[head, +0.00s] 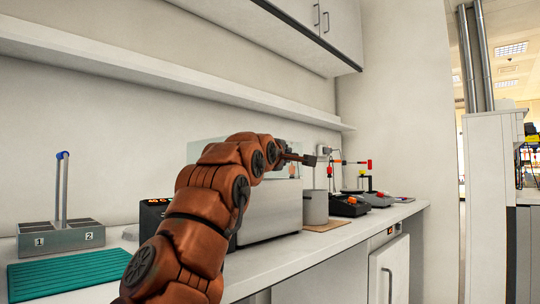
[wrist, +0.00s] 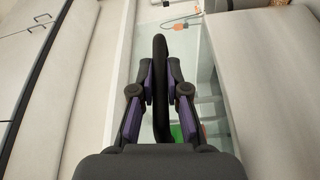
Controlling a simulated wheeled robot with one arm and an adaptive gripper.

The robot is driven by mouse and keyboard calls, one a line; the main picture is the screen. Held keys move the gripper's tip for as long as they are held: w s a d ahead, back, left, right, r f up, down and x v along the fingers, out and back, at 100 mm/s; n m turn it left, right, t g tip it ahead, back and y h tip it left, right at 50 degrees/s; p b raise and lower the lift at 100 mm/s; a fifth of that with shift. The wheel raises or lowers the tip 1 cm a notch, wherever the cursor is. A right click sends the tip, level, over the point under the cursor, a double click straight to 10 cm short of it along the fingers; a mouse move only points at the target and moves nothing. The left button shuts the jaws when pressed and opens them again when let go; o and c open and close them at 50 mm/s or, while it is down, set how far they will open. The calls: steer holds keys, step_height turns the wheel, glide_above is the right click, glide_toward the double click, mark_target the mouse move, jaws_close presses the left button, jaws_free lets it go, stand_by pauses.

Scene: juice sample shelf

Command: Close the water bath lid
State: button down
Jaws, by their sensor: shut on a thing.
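The water bath is a grey metal box (head: 272,212) on the bench in the head view, partly hidden by my arm. Its lid shows as a clear, faintly green panel (head: 204,150), standing raised above the box behind my arm. In the wrist view clear glass (wrist: 206,75) lies beyond the fingers. My gripper (head: 308,159) is above the box's right end in the head view. In the wrist view my gripper (wrist: 160,78) is shut on a black bar-like handle (wrist: 160,105) between its two fingers. How the handle joins the lid is hidden.
A grey pot (head: 315,207) and small dark instruments (head: 348,206) stand right of the bath. A numbered rack (head: 60,238) and a green mat (head: 65,274) are at left. A wall shelf (head: 170,76) runs above.

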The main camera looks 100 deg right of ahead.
steer(key=shift+s+f, duration=0.2)
steer(key=shift+f, duration=0.35)
steer(key=shift+f, duration=0.15)
steer(key=c, duration=1.4)
jaws_free()
steer(key=shift+c, duration=0.2)
steer(key=shift+w+r, duration=0.15)
steer(key=shift+r, duration=0.2)
